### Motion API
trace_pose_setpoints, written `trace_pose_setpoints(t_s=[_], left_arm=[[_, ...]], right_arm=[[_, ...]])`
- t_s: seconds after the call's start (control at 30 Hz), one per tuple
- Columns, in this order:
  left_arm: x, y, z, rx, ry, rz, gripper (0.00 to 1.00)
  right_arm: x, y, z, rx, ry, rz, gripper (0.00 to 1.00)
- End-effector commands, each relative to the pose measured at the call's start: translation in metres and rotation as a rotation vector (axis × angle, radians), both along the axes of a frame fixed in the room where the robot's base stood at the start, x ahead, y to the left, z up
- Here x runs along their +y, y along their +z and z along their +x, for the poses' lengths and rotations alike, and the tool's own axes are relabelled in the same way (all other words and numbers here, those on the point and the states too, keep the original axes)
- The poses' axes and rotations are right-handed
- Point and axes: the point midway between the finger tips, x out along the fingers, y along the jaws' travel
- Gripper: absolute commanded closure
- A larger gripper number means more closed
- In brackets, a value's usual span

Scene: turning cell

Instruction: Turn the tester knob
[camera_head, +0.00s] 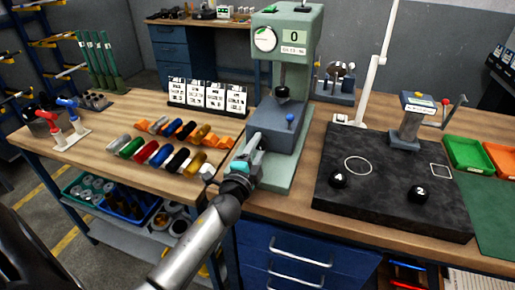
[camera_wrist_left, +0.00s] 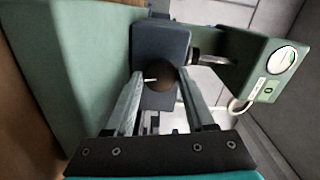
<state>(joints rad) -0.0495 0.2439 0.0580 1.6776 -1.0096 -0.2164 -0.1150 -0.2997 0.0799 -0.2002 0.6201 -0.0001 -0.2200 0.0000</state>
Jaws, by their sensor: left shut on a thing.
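The tester is a pale green press with a grey-blue block (camera_head: 273,125), a display showing 0 and a round dial (camera_head: 265,39). Its dark round knob (camera_wrist_left: 160,77), with a small white mark, sits on the block between my fingers in the left wrist view. My left gripper (camera_head: 254,143) reaches the block's left side in the head view. Its fingers (camera_wrist_left: 161,82) are shut on the knob, one on each side. In the head view the knob is hidden by the gripper. My right gripper is not in view.
Several coloured cylinders (camera_head: 153,153) lie in an orange holder left of the tester, with white cards (camera_head: 208,94) behind. A dark slab (camera_head: 380,190) with two black knobs lies to the right.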

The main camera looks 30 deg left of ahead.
Motion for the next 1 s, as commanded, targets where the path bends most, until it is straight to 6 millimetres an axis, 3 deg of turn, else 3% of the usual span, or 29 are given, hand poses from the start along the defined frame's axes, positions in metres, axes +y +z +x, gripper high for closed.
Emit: trace_pose_setpoints(t_s=[0.3,0.33,0.4,0.77,1.0], left_arm=[[0.0,0.0,0.0,0.004,0.0,0.012,1.0],[0.0,0.0,0.0,0.004,0.0,0.012,0.42],[0.0,0.0,0.0,0.004,0.0,0.011,0.35],[-0.001,-0.001,-0.005,0.003,0.0,0.009,0.35],[-0.009,-0.002,-0.036,0.005,-0.001,0.008,0.35]], right_arm=[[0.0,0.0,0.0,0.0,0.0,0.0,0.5],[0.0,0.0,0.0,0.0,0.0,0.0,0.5],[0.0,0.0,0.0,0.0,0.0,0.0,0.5],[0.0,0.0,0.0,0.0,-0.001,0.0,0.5],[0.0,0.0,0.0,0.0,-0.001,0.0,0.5]])
